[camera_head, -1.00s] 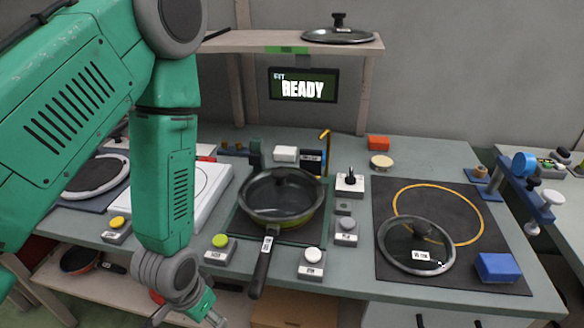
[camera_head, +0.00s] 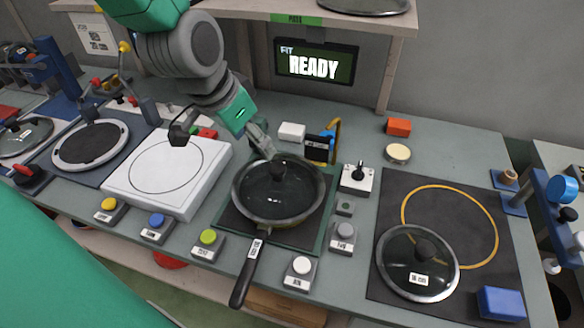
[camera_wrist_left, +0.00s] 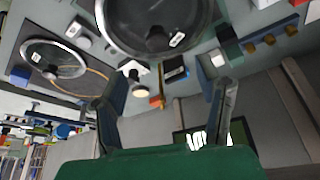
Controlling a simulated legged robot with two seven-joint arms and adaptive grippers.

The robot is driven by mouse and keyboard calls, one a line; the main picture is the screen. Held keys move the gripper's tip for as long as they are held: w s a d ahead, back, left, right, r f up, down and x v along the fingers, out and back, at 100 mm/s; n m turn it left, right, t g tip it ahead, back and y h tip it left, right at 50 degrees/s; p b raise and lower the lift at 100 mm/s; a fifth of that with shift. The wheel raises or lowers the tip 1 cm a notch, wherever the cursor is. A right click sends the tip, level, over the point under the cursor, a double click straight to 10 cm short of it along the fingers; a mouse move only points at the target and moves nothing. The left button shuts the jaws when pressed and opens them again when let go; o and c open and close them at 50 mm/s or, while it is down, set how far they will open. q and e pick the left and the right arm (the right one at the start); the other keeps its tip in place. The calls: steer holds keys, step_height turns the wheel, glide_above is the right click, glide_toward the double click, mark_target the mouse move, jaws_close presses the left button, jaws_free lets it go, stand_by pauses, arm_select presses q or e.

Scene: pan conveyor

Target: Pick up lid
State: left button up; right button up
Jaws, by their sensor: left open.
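A glass lid (camera_head: 262,203) with a dark knob covers the pan (camera_head: 252,255), whose handle points toward the front. A second lid (camera_head: 417,263) lies on the dark mat at the right. A third lid (camera_head: 368,5) is on the shelf, cut by the top edge. My left gripper (camera_head: 264,146) is open and empty, just behind the covered pan, near the lid's far rim. In the left wrist view, the gripper's two fingers (camera_wrist_left: 165,95) stand wide apart. The covered pan's lid (camera_wrist_left: 180,20) lies above them, and the mat's lid (camera_wrist_left: 52,58) is at the left. My right gripper is not in view.
A white block (camera_head: 291,132) and a dark box (camera_head: 320,147) stand close behind the pan. A joystick box (camera_head: 357,178) is to its right. Button boxes (camera_head: 208,244) line the front. A blue block (camera_head: 501,303) sits on the mat (camera_head: 385,195). The shelf (camera_head: 350,24) overhangs the back.

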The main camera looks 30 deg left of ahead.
mark_target(275, 170)
arm_select(q)
steer(key=x, duration=0.4)
steer(key=b+x, duration=0.1)
steer(key=x, duration=0.2)
steer(key=shift+w+d+f, duration=0.2)
steer(key=shift+d+f, duration=0.05)
steer(key=shift+f, duration=0.1)
steer(key=shift+w+d+f, duration=0.1)
steer(key=shift+d, duration=0.1)
steer(key=shift+d+f+b, duration=0.15)
steer(key=shift+f+b, duration=0.05)
steer(key=shift+b, duration=0.1)
steer(key=f, duration=0.1)
steer(key=w+f, duration=0.1)
steer(key=f, duration=0.2)
steer(key=shift+w+a+f, duration=0.25)
steer(key=shift+w+a, duration=0.05)
steer(key=shift+a, duration=0.1)
steer(key=shift+a+f, duration=0.1)
steer(key=shift+d, duration=0.3)
steer(key=shift+s+d+r, duration=0.1)
steer(key=shift+d+r, duration=0.1)
steer(key=shift+d, duration=0.15)
jaws_close()
steer(key=shift+a, duration=0.1)
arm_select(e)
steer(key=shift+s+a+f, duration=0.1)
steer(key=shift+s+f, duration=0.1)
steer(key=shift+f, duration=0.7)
